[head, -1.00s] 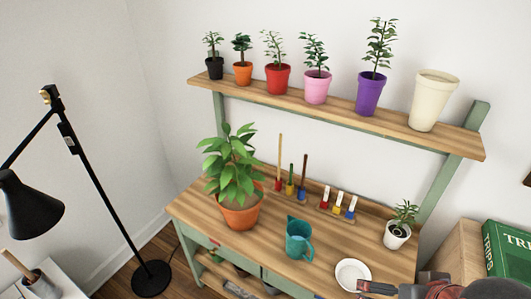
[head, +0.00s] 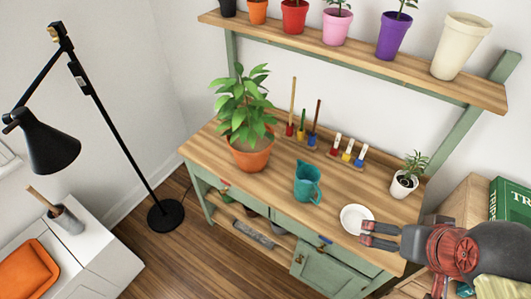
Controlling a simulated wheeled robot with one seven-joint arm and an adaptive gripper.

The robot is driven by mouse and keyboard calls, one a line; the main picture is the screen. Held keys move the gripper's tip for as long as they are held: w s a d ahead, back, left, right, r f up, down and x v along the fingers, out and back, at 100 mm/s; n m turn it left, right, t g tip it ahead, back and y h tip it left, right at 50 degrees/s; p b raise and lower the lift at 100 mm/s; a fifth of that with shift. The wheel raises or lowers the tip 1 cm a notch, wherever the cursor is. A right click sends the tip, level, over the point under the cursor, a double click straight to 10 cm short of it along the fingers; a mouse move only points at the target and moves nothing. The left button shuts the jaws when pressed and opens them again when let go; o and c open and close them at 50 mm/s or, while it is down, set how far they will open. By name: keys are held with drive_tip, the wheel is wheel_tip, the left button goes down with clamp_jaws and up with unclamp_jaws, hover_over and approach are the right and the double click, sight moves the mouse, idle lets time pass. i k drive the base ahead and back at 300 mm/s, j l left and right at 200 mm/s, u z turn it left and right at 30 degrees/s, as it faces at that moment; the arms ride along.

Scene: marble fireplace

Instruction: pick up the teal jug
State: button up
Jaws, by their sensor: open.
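The teal jug (head: 307,183) stands upright on the wooden bench top (head: 285,202), near its front edge and about the middle of its length. Its handle faces right. My gripper (head: 366,234) is at the lower right, pointing left, with its two fingers apart and nothing between them. It is to the right of the jug and lower in the picture, clear of it, close to the white plate (head: 357,216).
A large plant in a terracotta pot (head: 250,155) stands left of the jug. Small tools in racks (head: 346,155) stand behind it, and a small white-potted plant (head: 405,182) to the right. A shelf of pots (head: 350,50) runs above. A black lamp (head: 110,130) stands left.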

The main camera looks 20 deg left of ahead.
sight(308, 176)
drive_tip(key=k+j+z, duration=0.15)
drive_tip(key=j, duration=0.3)
drive_tip(key=k+j+z, duration=0.15)
drive_tip(key=j, duration=0.3)
drive_tip(key=k+j+z, duration=0.15)
drive_tip(key=j, duration=0.25)
drive_tip(key=k+j+z, duration=0.15)
drive_tip(key=j, duration=0.25)
drive_tip(key=k, duration=0.1)
